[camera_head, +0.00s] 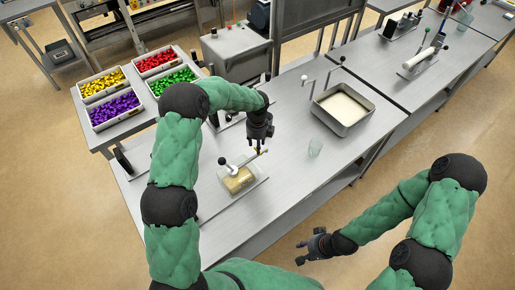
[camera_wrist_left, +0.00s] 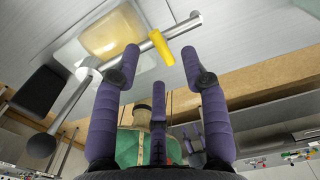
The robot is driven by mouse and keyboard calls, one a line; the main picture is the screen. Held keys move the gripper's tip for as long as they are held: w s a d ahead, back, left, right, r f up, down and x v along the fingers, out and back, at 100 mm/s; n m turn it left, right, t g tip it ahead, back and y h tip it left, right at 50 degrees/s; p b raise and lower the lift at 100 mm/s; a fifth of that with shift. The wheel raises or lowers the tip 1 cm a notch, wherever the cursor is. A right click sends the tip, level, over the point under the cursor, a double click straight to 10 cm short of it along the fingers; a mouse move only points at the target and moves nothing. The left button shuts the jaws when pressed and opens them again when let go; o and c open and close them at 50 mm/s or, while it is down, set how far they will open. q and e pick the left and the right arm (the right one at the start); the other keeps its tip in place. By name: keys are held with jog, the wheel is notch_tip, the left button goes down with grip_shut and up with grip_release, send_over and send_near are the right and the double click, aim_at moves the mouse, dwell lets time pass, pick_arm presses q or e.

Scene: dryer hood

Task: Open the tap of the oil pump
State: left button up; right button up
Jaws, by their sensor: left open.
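The oil pump stands on the near table, with a box of yellowish oil (camera_head: 238,181) and a black-knobbed lever on top. A metal pipe reaches from it toward my left gripper (camera_head: 258,148). In the left wrist view the oil box (camera_wrist_left: 112,36) shows behind the pipe (camera_wrist_left: 128,54), which bears a small yellow tap handle (camera_wrist_left: 161,48). My left gripper (camera_wrist_left: 160,62) is open, its fingertips on either side of the yellow handle; I cannot tell whether they touch it. My right gripper (camera_head: 302,252) is open and empty, away from the table at its near side.
Trays of coloured pieces (camera_head: 115,108) are at the left. A grey machine (camera_head: 235,50) stands behind.

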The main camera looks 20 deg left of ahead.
pick_arm(q)
notch_tip(320, 180, down, 3)
jog(key=shift+s+f, duration=0.1)
jog(key=shift+s, duration=0.05)
jog(key=shift+f, duration=0.55)
jog(key=shift+r, duration=0.1)
grip_shut()
